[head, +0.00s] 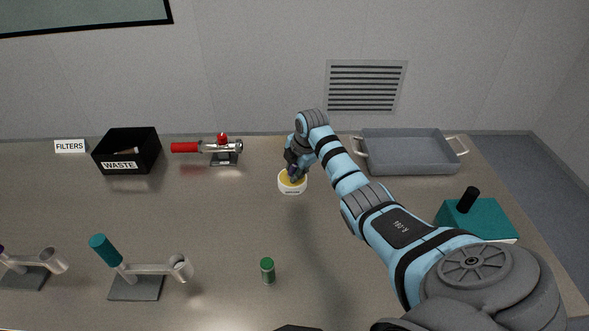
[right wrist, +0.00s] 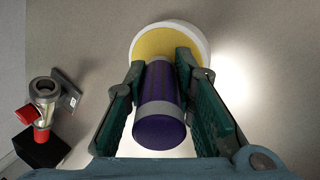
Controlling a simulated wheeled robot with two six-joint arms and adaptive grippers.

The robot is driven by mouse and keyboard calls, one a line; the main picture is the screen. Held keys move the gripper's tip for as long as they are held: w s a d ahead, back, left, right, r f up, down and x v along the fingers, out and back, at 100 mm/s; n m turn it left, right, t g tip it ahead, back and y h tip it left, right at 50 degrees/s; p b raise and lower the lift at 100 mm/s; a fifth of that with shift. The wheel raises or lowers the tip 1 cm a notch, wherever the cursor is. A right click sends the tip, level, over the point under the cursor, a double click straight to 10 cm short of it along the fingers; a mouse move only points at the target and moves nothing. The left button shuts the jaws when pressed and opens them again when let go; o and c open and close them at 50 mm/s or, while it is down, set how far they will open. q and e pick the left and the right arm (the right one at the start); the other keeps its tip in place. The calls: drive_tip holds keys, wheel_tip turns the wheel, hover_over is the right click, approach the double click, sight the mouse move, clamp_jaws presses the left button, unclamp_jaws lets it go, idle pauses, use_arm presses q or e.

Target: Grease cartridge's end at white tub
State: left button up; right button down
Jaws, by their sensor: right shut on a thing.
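My right gripper (head: 291,172) is right above the tub. The cartridge is hidden by the gripper in the head view. My left gripper is not in view.
A black waste box (head: 127,150), a red-handled metal housing (head: 215,149) and a grey tray (head: 408,152) stand at the back. Two stands (head: 138,286) are at front left. A green cylinder (head: 267,270) is in front; a teal block (head: 480,215) is at right.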

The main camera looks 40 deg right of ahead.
drive_tip(key=shift+s+a+f+p, duration=0.1)
drive_tip(key=shift+s+f+p, duration=0.05)
drive_tip(key=shift+p, duration=0.2)
idle(1.1)
wheel_tip(320, 180, up, 6)
drive_tip(key=p, duration=0.5)
drive_tip(key=shift+f+p, duration=0.25)
drive_tip(key=shift+p, duration=0.15)
drive_tip(key=shift+r+b, duration=0.35)
drive_tip(key=shift+r, duration=0.5)
wheel_tip(320, 180, down, 6)
drive_tip(key=b, duration=0.6)
drive_tip(key=shift+f, duration=0.1)
drive_tip(key=shift+w+r+p, duration=0.2)
drive_tip(key=shift+w+p, duration=0.05)
drive_tip(key=shift+p, duration=0.2)
